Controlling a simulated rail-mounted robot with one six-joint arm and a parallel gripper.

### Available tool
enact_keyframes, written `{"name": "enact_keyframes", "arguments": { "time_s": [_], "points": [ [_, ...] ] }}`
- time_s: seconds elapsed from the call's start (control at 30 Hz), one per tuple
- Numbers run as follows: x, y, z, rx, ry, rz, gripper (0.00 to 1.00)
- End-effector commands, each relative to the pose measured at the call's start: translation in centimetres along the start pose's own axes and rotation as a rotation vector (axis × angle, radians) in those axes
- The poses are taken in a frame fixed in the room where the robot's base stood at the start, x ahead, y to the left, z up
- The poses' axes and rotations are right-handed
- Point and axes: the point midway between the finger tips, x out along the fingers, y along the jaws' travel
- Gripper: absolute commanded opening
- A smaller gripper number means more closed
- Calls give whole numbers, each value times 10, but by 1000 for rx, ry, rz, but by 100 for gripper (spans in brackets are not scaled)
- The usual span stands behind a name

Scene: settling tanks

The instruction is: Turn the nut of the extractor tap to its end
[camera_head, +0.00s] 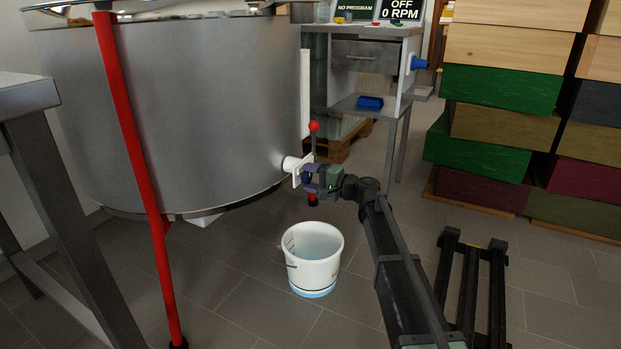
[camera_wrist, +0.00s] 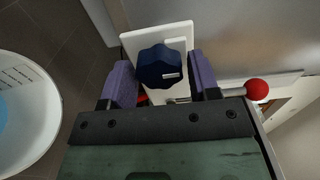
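The extractor tap (camera_head: 298,167) is a white fitting low on the right side of the steel drum. In the wrist view its white plate (camera_wrist: 182,31) carries a dark blue lobed nut (camera_wrist: 162,68) with a pale mark on its face. My gripper (camera_head: 308,180) is at the tap. Its two purple fingers (camera_wrist: 161,60) stand on either side of the nut, close to its edges, and look open; I cannot tell whether either touches it. The red-balled lever (camera_wrist: 257,89) lies to the right of the fingers in the wrist view. In the head view the nut is hidden by my gripper.
A white bucket (camera_head: 314,262) stands on the floor below the tap. The steel drum (camera_head: 190,110) has a red leg (camera_head: 135,160) in front. Stacked coloured boxes (camera_head: 500,90) stand at the right. A dark rack (camera_head: 470,285) lies on the floor at lower right.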

Motion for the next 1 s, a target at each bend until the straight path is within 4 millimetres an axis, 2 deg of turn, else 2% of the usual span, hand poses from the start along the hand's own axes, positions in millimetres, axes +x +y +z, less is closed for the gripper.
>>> {"name": "enact_keyframes", "arguments": {
  "time_s": [0.1,0.4,0.47,0.8,1.0],
  "points": [
    [0,0,0,0,0,0,69],
    [-5,0,0,-1,1,0,69],
    [-14,0,0,-1,1,0,69],
    [-94,0,0,-1,3,0,69],
    [-109,0,0,-1,0,0,69]
  ]
}}
